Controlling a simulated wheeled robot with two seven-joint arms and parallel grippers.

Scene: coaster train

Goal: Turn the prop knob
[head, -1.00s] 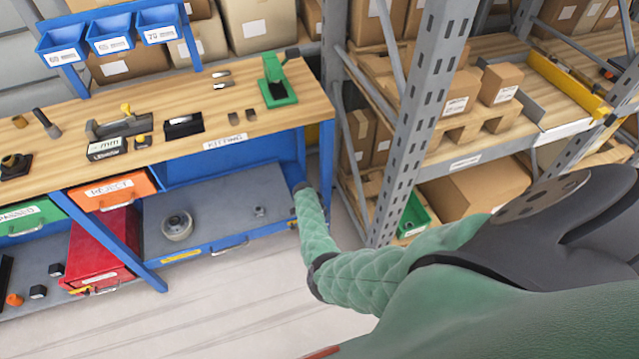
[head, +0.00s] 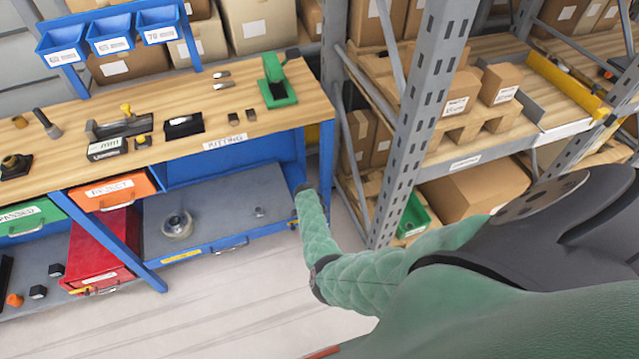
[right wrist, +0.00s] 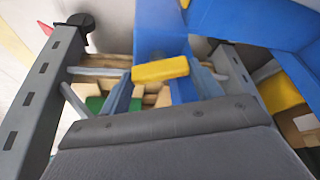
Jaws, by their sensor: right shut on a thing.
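A yellow bar-shaped knob (right wrist: 160,69) shows in the right wrist view, in front of a blue panel; I take it to be the prop knob. My right gripper (right wrist: 154,86) is shut on it, with the yellow bar lying across the ends of the fingers. In the head view my right arm reaches to the right end of the blue workbench (head: 318,150), and the gripper itself is mostly hidden there. A small yellow spot (head: 293,223) shows low at that bench end. My left gripper is not in view.
A grey metal rack (head: 420,110) with cartons stands close to the right of the bench. A green tool (head: 278,92) and other small parts lie on the benchtop. A grey lower shelf (head: 215,205) holds a round spool (head: 177,226). The floor in front is clear.

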